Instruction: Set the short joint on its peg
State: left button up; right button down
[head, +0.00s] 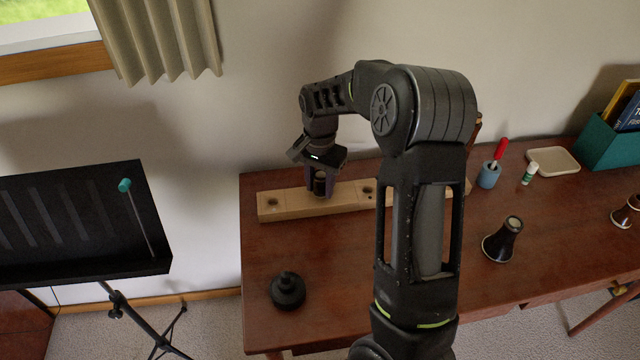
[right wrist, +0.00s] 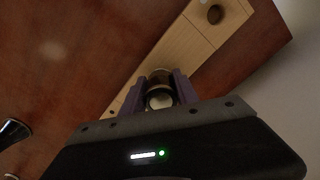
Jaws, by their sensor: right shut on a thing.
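My right gripper (head: 320,184) points down over the pale wooden board (head: 300,207) on the desk. Its fingers are shut on a short dark joint (head: 320,186) with a light band, seen end-on between the fingers in the right wrist view (right wrist: 160,94). The joint is upright above or on the board, between two dark round spots on its top; I cannot tell whether it touches the board. The peg under it is hidden by the joint and fingers. My right arm hides part of the board. My left gripper is not in view.
A black mouthpiece-like piece (head: 287,291) lies front left on the desk. A dark bell (head: 502,241) stands right of my arm, another piece (head: 627,213) at the far right. A blue cup (head: 489,176), glue-like tube (head: 529,174), tray (head: 553,161) and teal box (head: 606,146) line the back.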

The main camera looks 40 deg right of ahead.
jog(key=shift+f, duration=0.45)
dwell(0.5)
jog(key=c, duration=0.9)
grip_release()
jog(key=shift+o, duration=0.2)
notch_tip(320, 180, up, 8)
jog(key=shift+f+b, duration=0.1)
jog(key=shift+b, duration=0.3)
